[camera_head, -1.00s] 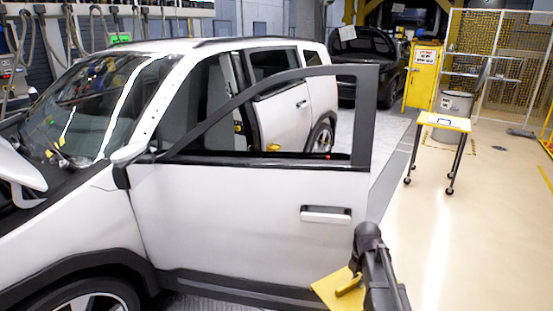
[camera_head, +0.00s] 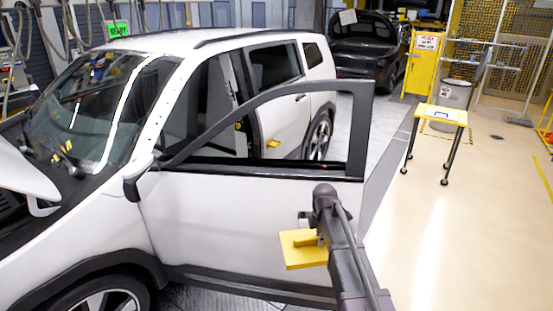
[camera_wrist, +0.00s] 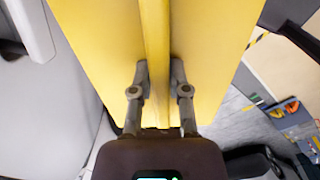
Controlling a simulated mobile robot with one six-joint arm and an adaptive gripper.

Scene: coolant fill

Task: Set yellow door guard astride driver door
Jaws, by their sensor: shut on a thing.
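The yellow door guard (camera_head: 302,250) is in my gripper, in front of the outer face of the open driver door (camera_head: 240,222). The wrist view shows the guard (camera_wrist: 105,50) as wide yellow panels with a raised rib in the middle. My gripper (camera_wrist: 160,82) is shut on this rib, one finger on each side. In the head view the guard is below the door's window opening and overlaps the lower door panel. I cannot tell whether it touches the door. My arm hides part of the door's rear end.
The white car's door mirror (camera_head: 137,178) sticks out at the door's front end. A small yellow-topped cart (camera_head: 440,115) stands at the right, with a yellow cabinet (camera_head: 424,65) behind it. The floor at right is mostly clear.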

